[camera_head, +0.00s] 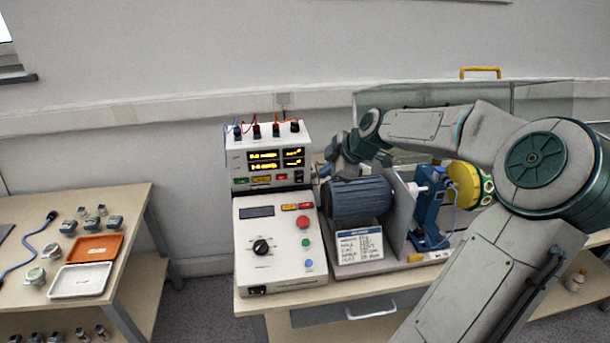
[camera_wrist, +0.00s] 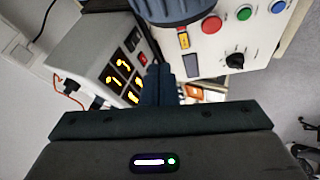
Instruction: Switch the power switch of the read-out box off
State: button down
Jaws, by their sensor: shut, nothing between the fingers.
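The read-out box (camera_head: 243,148) is a light grey box with lit yellow displays, standing on top of the control cabinet. In the wrist view the box (camera_wrist: 80,42) is at the left, its lit displays facing my fingers. My gripper (camera_head: 326,170) is at the right side of the box, above the motor. In the wrist view my gripper (camera_wrist: 162,72) has its fingers together and empty, with tips close to the box's edge. Contact cannot be told.
The control cabinet (camera_head: 246,227) with a red button and black knob stands below the box. A blue ribbed motor (camera_head: 358,199) is close under my gripper. Cables (camera_head: 256,121) rise from the box top. A side table (camera_head: 137,205) with trays is at the left.

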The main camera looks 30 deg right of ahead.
aim_at(299, 178)
jog(key=x, duration=1)
jog(key=shift+a, duration=0.1)
jog(key=w, duration=0.1)
jog(key=w+d+p, duration=0.1)
jog(key=shift+w+r+p, duration=0.25)
jog(key=shift+w+p, duration=0.05)
jog(key=shift+w, duration=0.1)
jog(key=shift+w+d, duration=0.15)
jog(key=shift+w, duration=0.35)
